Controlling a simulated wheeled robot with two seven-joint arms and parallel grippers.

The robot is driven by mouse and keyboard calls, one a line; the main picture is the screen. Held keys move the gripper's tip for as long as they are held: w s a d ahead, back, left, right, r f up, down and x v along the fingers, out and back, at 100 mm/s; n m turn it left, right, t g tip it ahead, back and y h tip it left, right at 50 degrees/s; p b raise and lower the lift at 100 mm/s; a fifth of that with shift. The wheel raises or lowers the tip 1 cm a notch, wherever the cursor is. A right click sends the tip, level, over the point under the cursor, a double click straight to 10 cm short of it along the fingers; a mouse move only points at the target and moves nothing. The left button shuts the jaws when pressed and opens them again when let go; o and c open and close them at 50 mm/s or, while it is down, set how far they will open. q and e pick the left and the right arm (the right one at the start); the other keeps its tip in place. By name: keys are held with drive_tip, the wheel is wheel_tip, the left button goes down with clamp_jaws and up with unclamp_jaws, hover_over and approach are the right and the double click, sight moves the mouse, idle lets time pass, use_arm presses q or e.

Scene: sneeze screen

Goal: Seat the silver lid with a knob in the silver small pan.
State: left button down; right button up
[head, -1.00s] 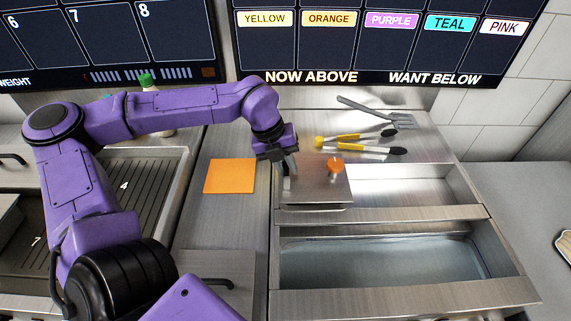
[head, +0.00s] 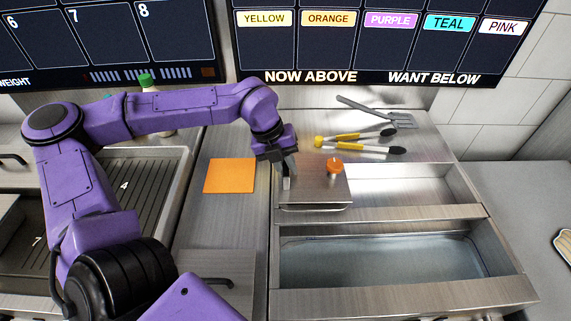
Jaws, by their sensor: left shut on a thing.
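The silver lid (head: 312,187) is a flat metal plate with an orange knob (head: 335,165) near its back right. It lies over the left part of the silver small pan (head: 405,185), the shallow rear well in the counter. The right part of the pan is uncovered. My left gripper (head: 287,176) is at the lid's back left, shut on the lid; its fingertips are partly hidden. I cannot tell whether the lid rests in the pan or is just above it. My right gripper is not in view.
A larger open pan (head: 390,258) lies in front of the small one. Tongs (head: 358,148) with yellow and black parts and a grey spatula (head: 385,113) lie behind. An orange square (head: 229,176) is on the counter to the left. Screens hang above the back.

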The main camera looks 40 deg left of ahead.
use_arm(q)
drive_tip(key=shift+f, duration=0.4)
idle(0.7)
idle(1.0)
drive_tip(key=shift+f, duration=0.3)
idle(0.4)
drive_tip(key=shift+h, duration=0.4)
idle(0.4)
drive_tip(key=shift+p, duration=0.45)
drive_tip(key=shift+f+b, duration=0.3)
drive_tip(key=shift+f, duration=0.15)
idle(0.8)
drive_tip(key=c, duration=1)
unclamp_jaws()
drive_tip(key=shift+r, duration=0.1)
